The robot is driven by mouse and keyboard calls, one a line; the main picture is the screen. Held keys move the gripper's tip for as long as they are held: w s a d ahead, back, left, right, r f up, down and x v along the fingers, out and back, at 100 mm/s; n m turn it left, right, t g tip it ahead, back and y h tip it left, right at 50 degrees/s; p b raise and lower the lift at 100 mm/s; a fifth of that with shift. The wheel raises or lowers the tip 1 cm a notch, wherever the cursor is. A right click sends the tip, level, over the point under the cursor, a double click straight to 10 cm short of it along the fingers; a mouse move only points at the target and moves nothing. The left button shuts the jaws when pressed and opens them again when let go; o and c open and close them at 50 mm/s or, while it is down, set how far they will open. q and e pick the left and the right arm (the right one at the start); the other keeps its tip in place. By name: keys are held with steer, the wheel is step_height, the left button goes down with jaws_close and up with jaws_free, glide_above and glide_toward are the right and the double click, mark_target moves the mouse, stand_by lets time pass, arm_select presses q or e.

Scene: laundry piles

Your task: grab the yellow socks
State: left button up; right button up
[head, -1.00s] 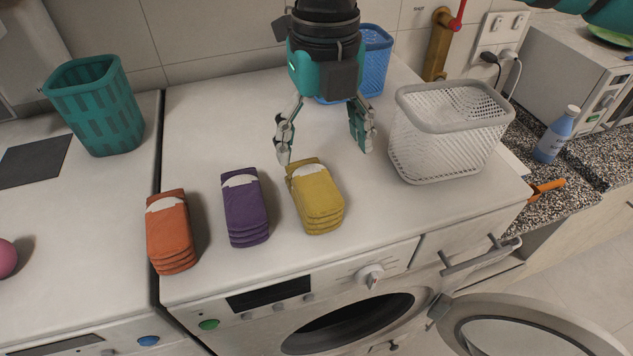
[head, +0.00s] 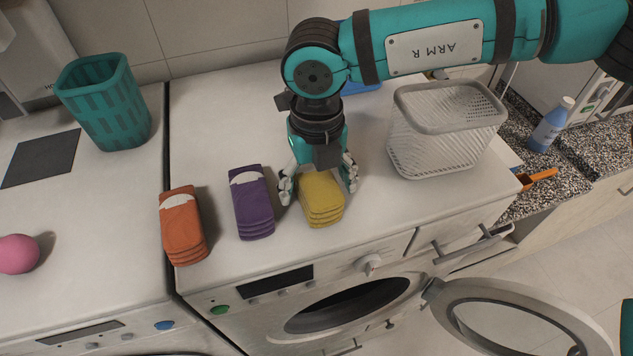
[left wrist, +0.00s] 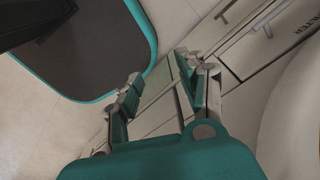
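The yellow socks (head: 322,207) are a folded stack on top of the washing machine, right of the purple and orange stacks. My right gripper (head: 319,190) points down over them. Its fingers are spread, one on the left side and one on the right side of the stack. I cannot tell whether the fingers touch the socks. The gripper hides the far end of the stack. My left gripper (left wrist: 162,76) shows only in the left wrist view, with its fingers apart and nothing between them, above the floor and cabinet fronts.
The purple socks (head: 251,205) lie close to the right gripper's left finger; the orange socks (head: 182,228) are farther left. A white basket (head: 445,150) stands to the right, with a blue basket (head: 360,87) behind my arm. A teal basket (head: 105,105) stands far left. The washer door (head: 450,318) hangs open.

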mark_target(316, 178)
steer(key=c, duration=1.2)
steer(key=shift+r, duration=0.1)
steer(key=shift+w+r+b, duration=0.1)
steer(key=shift+r+b, duration=0.3)
steer(key=shift+b, duration=0.15)
step_height(316, 178, up, 2)
steer(key=shift+r+b, duration=0.1)
steer(key=shift+b, duration=0.75)
steer(key=s+a+r+b, duration=0.1)
steer(key=s+b, duration=0.6)
steer(key=s, duration=0.9)
steer(key=shift+a+r, duration=0.4)
steer(key=shift+r, duration=0.05)
